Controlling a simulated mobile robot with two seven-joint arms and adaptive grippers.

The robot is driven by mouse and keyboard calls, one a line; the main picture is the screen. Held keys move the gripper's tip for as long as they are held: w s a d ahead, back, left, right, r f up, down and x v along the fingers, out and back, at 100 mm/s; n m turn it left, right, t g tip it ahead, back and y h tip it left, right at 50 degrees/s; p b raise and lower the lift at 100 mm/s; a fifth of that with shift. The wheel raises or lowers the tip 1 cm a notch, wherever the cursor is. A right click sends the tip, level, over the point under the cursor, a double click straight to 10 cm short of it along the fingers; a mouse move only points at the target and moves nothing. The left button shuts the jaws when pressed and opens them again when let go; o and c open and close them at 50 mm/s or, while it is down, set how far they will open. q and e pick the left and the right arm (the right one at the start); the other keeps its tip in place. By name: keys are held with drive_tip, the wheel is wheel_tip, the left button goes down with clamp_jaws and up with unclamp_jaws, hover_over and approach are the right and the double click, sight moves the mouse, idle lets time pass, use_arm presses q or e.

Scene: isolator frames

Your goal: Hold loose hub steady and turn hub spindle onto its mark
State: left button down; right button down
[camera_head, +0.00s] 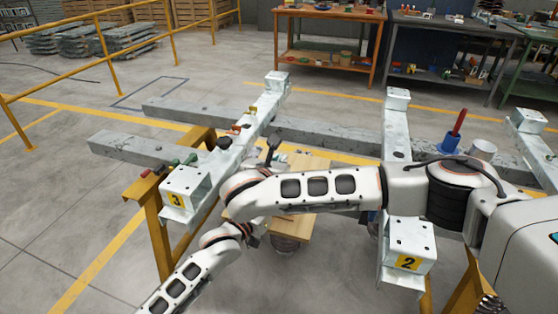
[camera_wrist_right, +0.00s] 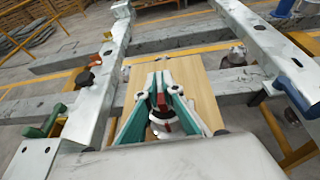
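My right gripper (camera_wrist_right: 160,85) shows in the right wrist view as two teal-and-white fingers over a wooden board (camera_wrist_right: 205,85). The fingers lean together toward the tips. A dark and red part (camera_wrist_right: 162,101) shows between them; I cannot tell whether they grip it or whether it is the hub spindle. In the head view my right arm crosses the board (camera_head: 313,165) and hides much of it. A dark upright part (camera_head: 272,144) stands at its far left edge. My left arm comes in from the lower left; its gripper is hidden. No hub or mark can be made out clearly.
Steel beams marked 3 (camera_head: 176,199) and 2 (camera_head: 408,262) flank the board. Small coloured clamps and a black knob (camera_head: 223,143) sit on the left beam. A blue holder with a red rod (camera_head: 457,124) and a grey cylinder (camera_head: 483,149) stand right. Yellow railings and workbenches lie beyond.

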use_arm(q)
drive_tip(key=shift+a, duration=0.1)
use_arm(e)
drive_tip(key=shift+m+h, duration=0.4)
drive_tip(key=shift+h, duration=0.1)
drive_tip(key=c, duration=2.2)
unclamp_jaws()
drive_tip(key=shift+v, duration=6)
drive_tip(key=shift+r, duration=0.1)
use_arm(q)
drive_tip(key=c, duration=1)
unclamp_jaws()
